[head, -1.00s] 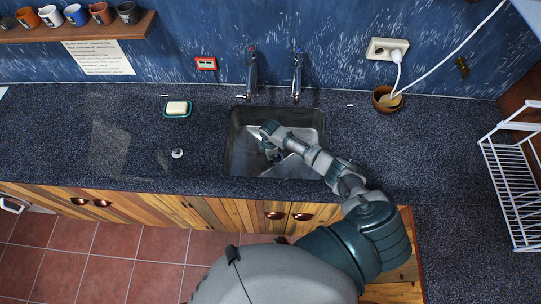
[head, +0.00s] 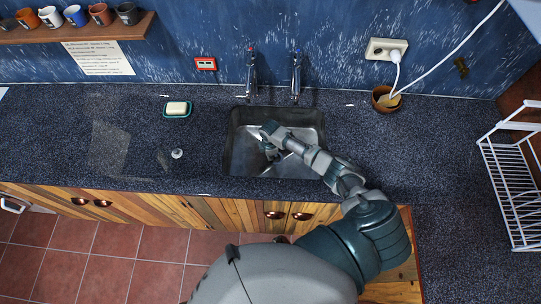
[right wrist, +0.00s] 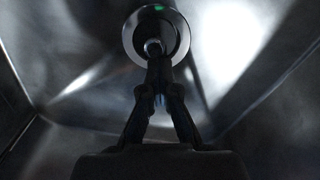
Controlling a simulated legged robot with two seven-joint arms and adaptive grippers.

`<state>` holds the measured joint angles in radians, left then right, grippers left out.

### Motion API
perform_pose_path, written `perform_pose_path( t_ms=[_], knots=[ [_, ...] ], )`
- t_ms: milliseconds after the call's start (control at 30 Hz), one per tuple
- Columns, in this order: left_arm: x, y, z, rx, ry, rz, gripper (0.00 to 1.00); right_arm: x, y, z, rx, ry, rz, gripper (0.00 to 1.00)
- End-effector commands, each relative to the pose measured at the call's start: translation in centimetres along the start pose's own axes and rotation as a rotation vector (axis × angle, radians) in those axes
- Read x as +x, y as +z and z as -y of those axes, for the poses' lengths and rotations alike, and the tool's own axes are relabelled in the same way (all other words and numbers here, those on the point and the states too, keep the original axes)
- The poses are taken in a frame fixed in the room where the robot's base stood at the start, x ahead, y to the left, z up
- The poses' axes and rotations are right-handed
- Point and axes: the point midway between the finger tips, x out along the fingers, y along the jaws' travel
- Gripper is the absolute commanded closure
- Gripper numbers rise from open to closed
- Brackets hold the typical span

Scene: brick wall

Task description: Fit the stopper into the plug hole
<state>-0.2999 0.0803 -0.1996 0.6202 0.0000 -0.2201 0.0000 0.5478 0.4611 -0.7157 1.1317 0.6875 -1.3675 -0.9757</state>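The steel sink (head: 235,140) is set into the dark counter, and my right arm reaches down into it. My right gripper (head: 272,153) is low inside the basin. In the right wrist view my right gripper (right wrist: 158,58) has its fingers drawn together at the tips, on the small knob of a round shiny metal stopper (right wrist: 178,38). The stopper's disc lies just beyond the fingertips, near the basin floor. The plug hole is hidden or cannot be told apart from the disc, so I cannot tell whether the stopper is seated. My left gripper is out of view.
A small pale round piece (head: 177,153) lies on the counter left of the sink. A soap dish (head: 177,110) stands behind it. Two taps (head: 252,75) rise behind the basin. A brown bowl (head: 385,99) and a white rack (head: 515,185) are to the right.

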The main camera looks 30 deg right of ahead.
Motion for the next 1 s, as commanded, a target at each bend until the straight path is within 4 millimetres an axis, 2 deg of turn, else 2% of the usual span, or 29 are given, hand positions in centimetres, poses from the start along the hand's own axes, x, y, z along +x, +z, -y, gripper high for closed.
perform_pose_path(
  t_ms=[333,367,433,467,667,767,800,1000],
  knots=[
    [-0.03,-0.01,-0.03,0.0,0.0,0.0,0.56,0.03,-0.01,0.03,0.0,0.0,0.0,1.0],
    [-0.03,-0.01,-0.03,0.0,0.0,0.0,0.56,0.03,0.0,0.03,0.0,0.0,0.0,0.95],
    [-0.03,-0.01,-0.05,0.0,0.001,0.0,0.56,0.02,0.0,0.03,0.0,0.0,0.0,0.77],
    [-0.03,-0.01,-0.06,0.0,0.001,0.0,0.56,0.02,0.0,0.03,0.0,0.0,0.0,0.73],
    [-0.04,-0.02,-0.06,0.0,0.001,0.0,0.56,0.02,0.01,0.02,0.0,0.0,0.0,0.73],
    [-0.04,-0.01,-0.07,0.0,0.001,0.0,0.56,0.02,0.01,0.03,0.0,0.0,0.0,0.5],
    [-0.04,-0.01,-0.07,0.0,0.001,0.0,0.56,0.02,0.01,0.03,0.0,0.0,0.0,0.48],
    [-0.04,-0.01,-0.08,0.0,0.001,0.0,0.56,0.02,0.01,0.02,0.0,0.0,0.0,0.48]
  ],
)
